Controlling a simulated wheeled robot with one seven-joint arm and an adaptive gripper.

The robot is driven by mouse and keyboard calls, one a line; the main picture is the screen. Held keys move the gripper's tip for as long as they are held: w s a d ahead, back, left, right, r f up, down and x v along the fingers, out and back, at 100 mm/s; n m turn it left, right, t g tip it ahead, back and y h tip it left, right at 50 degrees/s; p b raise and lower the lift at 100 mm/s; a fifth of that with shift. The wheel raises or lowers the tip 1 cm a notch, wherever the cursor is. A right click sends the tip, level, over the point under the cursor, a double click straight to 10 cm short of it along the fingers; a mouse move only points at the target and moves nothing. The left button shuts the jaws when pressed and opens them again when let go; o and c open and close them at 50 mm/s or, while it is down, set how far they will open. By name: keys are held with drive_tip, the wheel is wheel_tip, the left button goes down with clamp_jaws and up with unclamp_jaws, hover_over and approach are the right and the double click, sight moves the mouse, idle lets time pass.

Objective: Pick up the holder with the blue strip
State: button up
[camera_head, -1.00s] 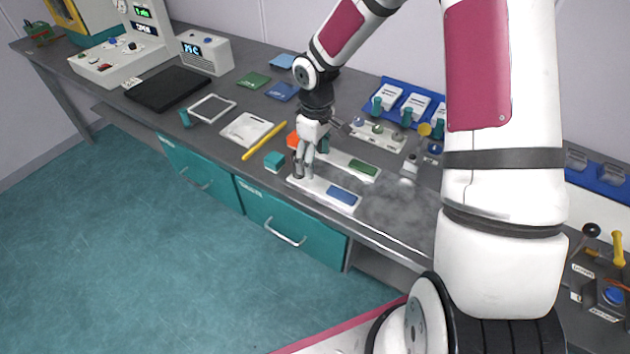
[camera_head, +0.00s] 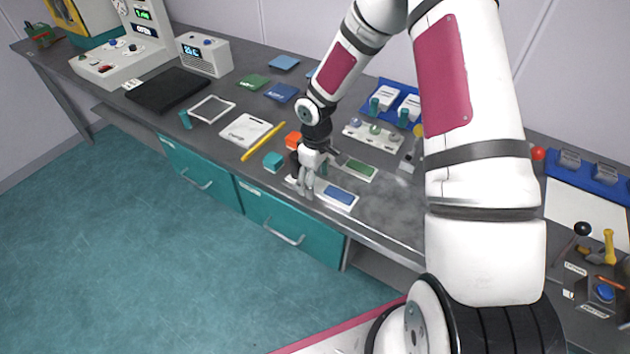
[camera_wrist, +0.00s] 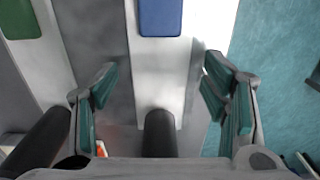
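The holder with the blue strip (camera_head: 340,195) is a flat white bar lying near the front edge of the bench. In the wrist view the blue strip (camera_wrist: 160,16) is at the top, and the white bar (camera_wrist: 160,75) runs down to a dark upright grip (camera_wrist: 160,135). My gripper (camera_head: 305,190) is low over the grip end of this holder. In the wrist view my gripper (camera_wrist: 165,95) is open, with one teal-padded finger on each side of the bar and grip. No contact shows. The holder with the green strip (camera_head: 358,168) lies just behind it.
A strip of knobs (camera_head: 375,134) stands behind. The bench (camera_head: 390,205) is clear right of the holders; its front edge is close.

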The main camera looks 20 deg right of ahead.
drive_tip(key=c, duration=1.2)
drive_tip(key=shift+r, duration=0.15)
